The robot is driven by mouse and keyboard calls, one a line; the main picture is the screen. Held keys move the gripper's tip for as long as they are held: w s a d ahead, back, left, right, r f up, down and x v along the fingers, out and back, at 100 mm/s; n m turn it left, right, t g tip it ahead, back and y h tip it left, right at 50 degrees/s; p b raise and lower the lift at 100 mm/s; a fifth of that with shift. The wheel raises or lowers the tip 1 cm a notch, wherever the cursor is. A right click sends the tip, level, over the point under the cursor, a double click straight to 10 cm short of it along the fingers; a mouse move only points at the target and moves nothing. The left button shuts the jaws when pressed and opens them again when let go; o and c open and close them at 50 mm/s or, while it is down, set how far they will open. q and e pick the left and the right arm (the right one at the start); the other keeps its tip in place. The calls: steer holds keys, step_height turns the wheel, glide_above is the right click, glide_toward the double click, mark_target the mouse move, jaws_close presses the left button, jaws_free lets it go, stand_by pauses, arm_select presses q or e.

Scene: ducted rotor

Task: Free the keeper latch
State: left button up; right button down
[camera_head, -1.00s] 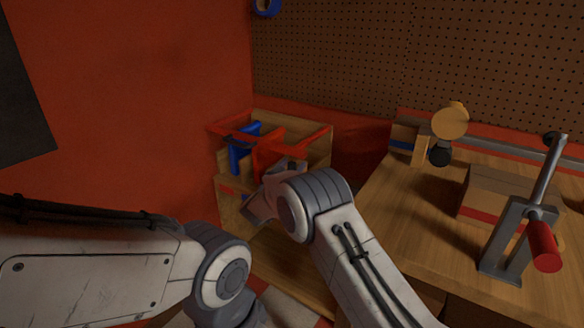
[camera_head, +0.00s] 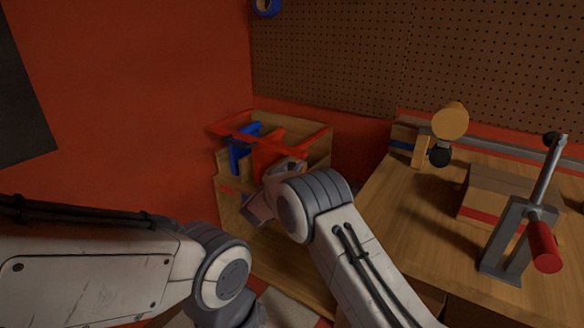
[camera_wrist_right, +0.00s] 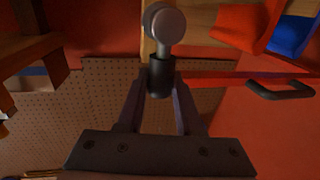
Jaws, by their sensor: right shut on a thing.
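In the right wrist view, my right gripper (camera_wrist_right: 160,82) is shut on a dark cylindrical grip (camera_wrist_right: 161,80). A grey rounded metal piece (camera_wrist_right: 165,25) sits just beyond the grip. I cannot tell for certain whether this is the keeper latch. In the head view, the right gripper (camera_head: 272,190) is at the front right of a wooden box (camera_head: 232,208), its fingertips mostly hidden by my arm. The box has a red frame (camera_head: 302,130) on top and blue (camera_head: 240,158) and red (camera_head: 268,158) parts inside. My left arm shows, but its gripper is out of view.
A red bar (camera_wrist_right: 225,80) with a dark handle (camera_wrist_right: 282,92) lies right of my fingers in the wrist view. The bench's near left part is clear.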

stand_by(0.9)
steer(key=shift+s+d+f+m+b, duration=0.25)
steer(key=shift+s+d+m+b, duration=0.1)
steer(key=shift+m+b, duration=0.55)
steer(key=s+d+f+m+h+b, duration=0.3)
steer(key=f+m+b, duration=0.3)
steer(key=m+b, duration=1.2)
steer(key=shift+d+h+b, duration=0.55)
steer(key=shift+h+b, duration=0.05)
steer(key=shift+b, duration=1.05)
steer(key=shift+r+m, duration=0.1)
steer(key=shift+m, duration=0.2)
steer(key=c, duration=0.6)
jaws_free()
